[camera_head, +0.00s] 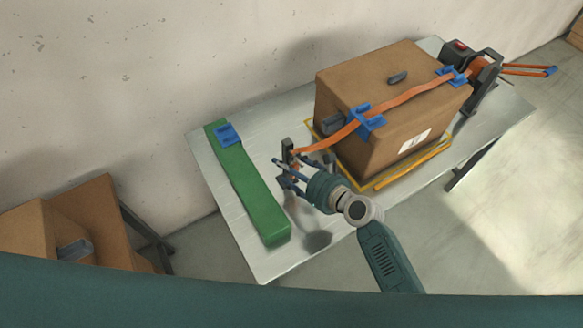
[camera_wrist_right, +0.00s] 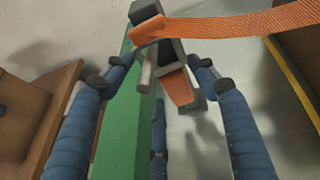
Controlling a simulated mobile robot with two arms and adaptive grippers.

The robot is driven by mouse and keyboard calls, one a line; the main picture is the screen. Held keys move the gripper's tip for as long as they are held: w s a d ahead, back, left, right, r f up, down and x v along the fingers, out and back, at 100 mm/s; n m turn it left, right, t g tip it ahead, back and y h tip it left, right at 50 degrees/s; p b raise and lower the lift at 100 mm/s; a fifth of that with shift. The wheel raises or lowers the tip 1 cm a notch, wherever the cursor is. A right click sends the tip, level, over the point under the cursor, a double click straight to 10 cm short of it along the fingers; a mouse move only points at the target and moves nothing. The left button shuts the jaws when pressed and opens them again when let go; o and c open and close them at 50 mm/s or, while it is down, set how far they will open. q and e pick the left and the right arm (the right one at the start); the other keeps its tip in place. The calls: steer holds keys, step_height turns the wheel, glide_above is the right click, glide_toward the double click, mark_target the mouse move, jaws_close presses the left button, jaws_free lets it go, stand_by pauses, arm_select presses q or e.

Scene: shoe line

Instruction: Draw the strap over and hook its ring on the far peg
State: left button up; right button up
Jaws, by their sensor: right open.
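The orange strap (camera_head: 405,97) runs over the top of a cardboard box (camera_head: 360,70) and down its left side to a dark fitting (camera_head: 288,151) beside the green beam (camera_head: 245,185). In the right wrist view, the strap (camera_wrist_right: 235,25) meets that dark fitting (camera_wrist_right: 147,14), with a short grey pin (camera_wrist_right: 147,72) and an orange tail (camera_wrist_right: 178,88) below. I cannot tell the ring from the peg there. My right gripper (camera_head: 281,171) is open, its blue fingers spread around and below the fitting without visibly closing on it. My left gripper is out of view.
Blue corner guards (camera_head: 366,117) sit under the strap on the box edges. A dark ratchet (camera_head: 485,78) is at the table's right end. The box stands inside a yellow outline (camera_head: 400,174). Other boxes (camera_head: 90,220) are lower left.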

steer(key=v, duration=1.2)
steer(key=shift+s, duration=0.15)
